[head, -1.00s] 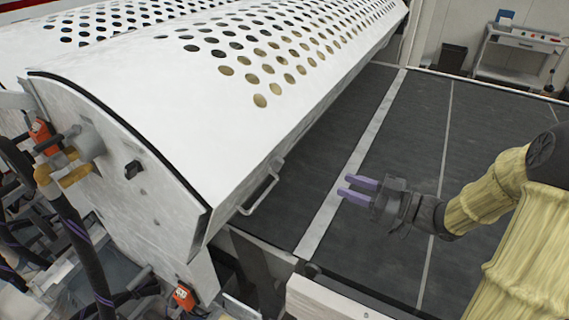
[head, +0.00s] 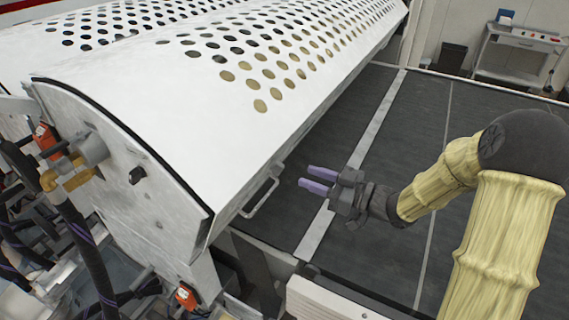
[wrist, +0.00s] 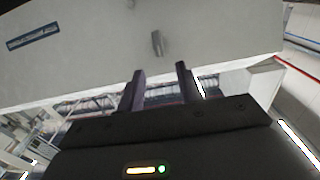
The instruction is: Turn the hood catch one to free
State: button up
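In the wrist view a short grey peg (wrist: 157,43) stands on a pale panel just beyond my open fingertips (wrist: 160,70). I cannot tell whether it is the black knob or another catch.
A dark conveyor bed (head: 410,150) with a light strip lies under my arm. Orange fittings (head: 186,296) and dark hoses (head: 85,245) crowd the hood's end. A grey cart (head: 515,50) and a dark bin (head: 451,60) stand at the back right.

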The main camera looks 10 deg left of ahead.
aim_at(278, 169)
jog(key=p+x, duration=0.2)
jog(key=x, duration=0.6)
jog(key=shift+w+a, duration=0.1)
grip_shut()
